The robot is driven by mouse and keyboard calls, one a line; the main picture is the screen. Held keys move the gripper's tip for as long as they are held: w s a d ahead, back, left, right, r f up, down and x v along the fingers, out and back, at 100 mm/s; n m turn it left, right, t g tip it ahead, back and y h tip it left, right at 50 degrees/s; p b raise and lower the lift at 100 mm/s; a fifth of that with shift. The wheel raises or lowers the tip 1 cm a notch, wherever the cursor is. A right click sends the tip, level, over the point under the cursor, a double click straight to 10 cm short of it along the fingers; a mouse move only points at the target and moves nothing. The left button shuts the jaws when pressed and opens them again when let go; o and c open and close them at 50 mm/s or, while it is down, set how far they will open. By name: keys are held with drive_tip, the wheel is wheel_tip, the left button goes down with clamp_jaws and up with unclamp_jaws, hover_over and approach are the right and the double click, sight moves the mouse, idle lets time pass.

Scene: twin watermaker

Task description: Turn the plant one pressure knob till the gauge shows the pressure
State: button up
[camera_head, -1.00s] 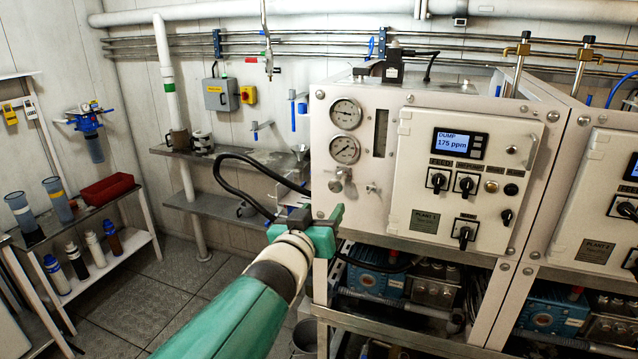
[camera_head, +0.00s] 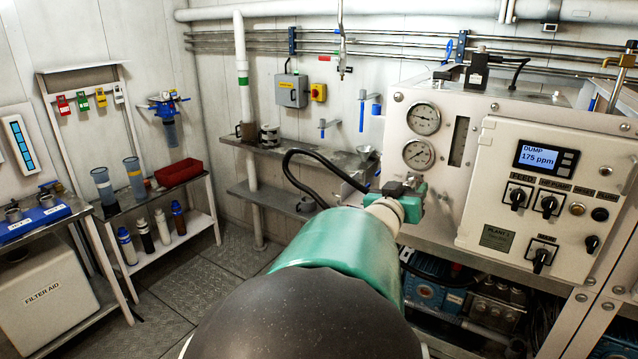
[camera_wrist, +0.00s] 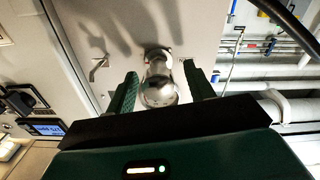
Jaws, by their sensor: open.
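The plant one pressure knob (camera_wrist: 159,90), a shiny metal knob on a short stem, stands out from the pale panel in the wrist view. My gripper (camera_wrist: 160,76) is open, with one green finger on each side of the knob. I cannot tell whether either finger touches it. The upper gauge (camera_head: 423,119) and lower gauge (camera_head: 418,154) are round with white faces. Their readings are too small to make out.
The plant one control panel (camera_head: 540,205) is right of the gauges, with switches and a display (camera_head: 545,158) reading DUMP 175 ppm. A small metal valve handle (camera_wrist: 98,68) is beside the knob. A black hose (camera_head: 310,155) loops left of my gripper. Shelves stand at left.

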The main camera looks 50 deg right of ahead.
drive_tip(key=shift+s+d, duration=0.1)
drive_tip(key=c, duration=1)
